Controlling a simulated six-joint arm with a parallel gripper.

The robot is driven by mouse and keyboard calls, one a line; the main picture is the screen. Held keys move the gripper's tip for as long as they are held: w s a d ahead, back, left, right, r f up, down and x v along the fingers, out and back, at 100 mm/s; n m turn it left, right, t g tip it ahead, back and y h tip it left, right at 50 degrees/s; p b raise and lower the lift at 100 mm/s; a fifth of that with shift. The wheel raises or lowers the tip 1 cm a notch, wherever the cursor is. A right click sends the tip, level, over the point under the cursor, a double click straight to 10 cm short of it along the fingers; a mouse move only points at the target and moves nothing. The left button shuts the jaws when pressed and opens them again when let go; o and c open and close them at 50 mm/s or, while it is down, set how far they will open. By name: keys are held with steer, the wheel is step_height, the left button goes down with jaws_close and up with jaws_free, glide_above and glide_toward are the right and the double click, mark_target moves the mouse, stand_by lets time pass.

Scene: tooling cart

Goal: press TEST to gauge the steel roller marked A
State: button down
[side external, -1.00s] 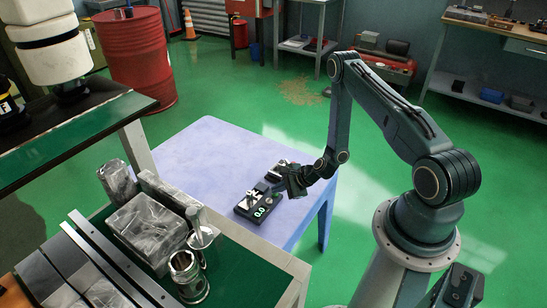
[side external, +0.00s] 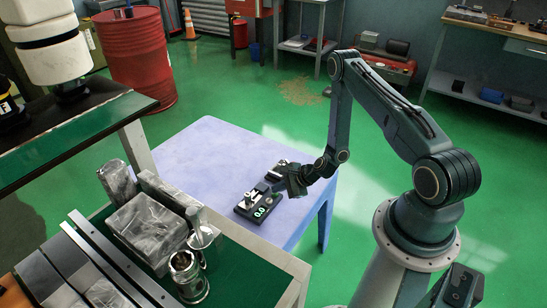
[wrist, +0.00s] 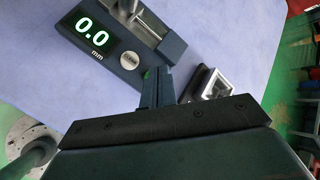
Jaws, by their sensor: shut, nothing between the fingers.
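The black gauge (wrist: 148,38) shows a green 0.0 mm display (wrist: 91,29) and a round silver button (wrist: 129,60), whose lettering is too small to read. Bright metal parts sit on the gauge's upper side. I cannot tell whether one is the steel roller, and no mark A is legible. In the side external view the gauge (side external: 246,210) stands on the lavender table (side external: 205,150). My gripper (wrist: 157,72) is shut and empty, its tips beside the gauge's edge near the button. It also shows in the side external view (side external: 279,187); contact cannot be told.
A small dark block with a bright metal top (wrist: 209,84) lies close to the right of my fingers. A cart (side external: 240,258) with steel blocks and cylinders stands in front of the table. The table's left part is clear.

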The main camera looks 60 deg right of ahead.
mark_target(278, 194)
steer(key=shift+r, duration=0.5)
steer(key=shift+r, duration=2.5)
